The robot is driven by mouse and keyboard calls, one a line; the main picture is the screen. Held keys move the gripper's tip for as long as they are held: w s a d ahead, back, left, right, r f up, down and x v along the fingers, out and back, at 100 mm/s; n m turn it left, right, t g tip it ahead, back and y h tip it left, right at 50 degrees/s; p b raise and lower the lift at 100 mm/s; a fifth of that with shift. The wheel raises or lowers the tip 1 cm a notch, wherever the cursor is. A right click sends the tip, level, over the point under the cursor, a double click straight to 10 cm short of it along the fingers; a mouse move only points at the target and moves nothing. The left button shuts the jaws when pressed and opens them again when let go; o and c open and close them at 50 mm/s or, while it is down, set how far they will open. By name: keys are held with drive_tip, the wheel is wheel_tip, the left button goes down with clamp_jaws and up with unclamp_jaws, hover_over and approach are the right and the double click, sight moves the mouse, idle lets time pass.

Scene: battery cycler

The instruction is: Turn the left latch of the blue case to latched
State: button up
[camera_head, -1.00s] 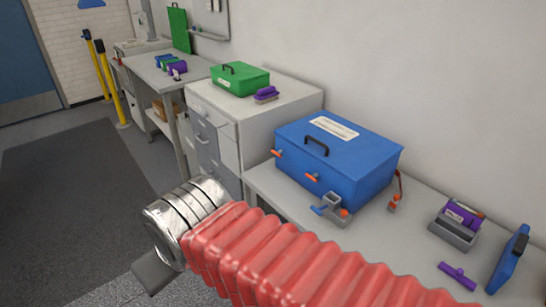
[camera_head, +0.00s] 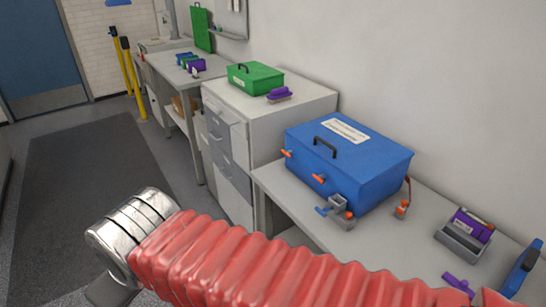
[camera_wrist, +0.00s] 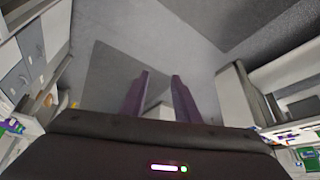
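The blue case (camera_head: 382,178) stands closed on the grey bench, with a black handle and a white label on its lid. Its left latch (camera_head: 287,153) shows as a small orange tab on the front left. A second orange latch (camera_head: 319,178) sits further right on the same face. Whether either is latched is too small to tell. My gripper (camera_wrist: 160,75) shows in the wrist view with two purple fingers apart and nothing between them, over grey floor. In the head view my arm crosses the foreground, well away from the case; the fingers are not visible there.
A grey fixture with a blue lever (camera_head: 340,211) stands before the case. A purple-and-grey device (camera_head: 465,235) is to its right. A green case (camera_head: 256,80) sits on the grey cabinet (camera_head: 225,125). Open floor with a dark mat (camera_head: 85,180) lies at left.

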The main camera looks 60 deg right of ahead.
drive_tip(key=shift+a, duration=0.15)
drive_tip(key=shift+w, duration=0.15)
drive_tip(key=w+d+r+n+t, duration=0.1)
drive_tip(key=w+d+t, duration=0.15)
drive_tip(key=w, duration=0.55)
drive_tip(key=w+d+t, duration=0.1)
drive_tip(key=w+d, duration=0.3)
drive_tip(key=w, duration=0.5)
drive_tip(key=w+d+f+t+h, duration=0.1)
drive_tip(key=w+d+h, duration=0.3)
drive_tip(key=d, duration=0.5)
drive_tip(key=w+d+f+t+h, duration=0.1)
drive_tip(key=w+d, duration=0.4)
drive_tip(key=d, duration=0.3)
drive_tip(key=s+d+f+m+g+h, duration=0.15)
drive_tip(key=d+f+h, duration=0.25)
drive_tip(key=d, duration=0.7)
drive_tip(key=s+d+f+m+g+h, duration=0.1)
drive_tip(key=s+d+f+g+h, duration=0.2)
drive_tip(key=d, duration=0.8)
drive_tip(key=s+d+f+g+h, duration=0.2)
drive_tip(key=s+d+f+g, duration=0.1)
drive_tip(key=s, duration=0.4)
drive_tip(key=s+d+f+g+h, duration=0.2)
drive_tip(key=s+d+f+g, duration=0.2)
drive_tip(key=s+d, duration=0.3)
drive_tip(key=shift+d+g, duration=0.4)
drive_tip(key=shift+d, duration=0.15)
